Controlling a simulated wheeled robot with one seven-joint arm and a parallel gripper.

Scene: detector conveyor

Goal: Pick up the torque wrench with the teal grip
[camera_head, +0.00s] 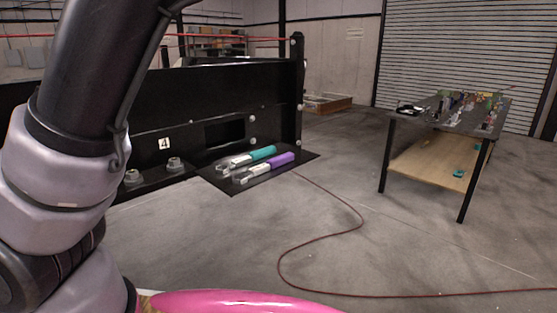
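The torque wrench with the teal grip (262,153) lies on a dark mat (301,159) beside the black machine frame. Its teal end points to the upper right and its metal end to the lower left. A second wrench with a purple grip (282,160) lies just in front of it, roughly parallel, with a small gap between the grips. Both metal ends lie close together at the left. My arm fills the left side of the picture. My gripper is not in view.
A black frame (180,101) with a label "4" stands behind the wrenches. Two bolts (174,164) sit left of the mat. A table (405,121) with several tools stands at the right. A dark red hose (345,231) snakes across the otherwise open floor. Something pink (235,302) shows at the bottom edge.

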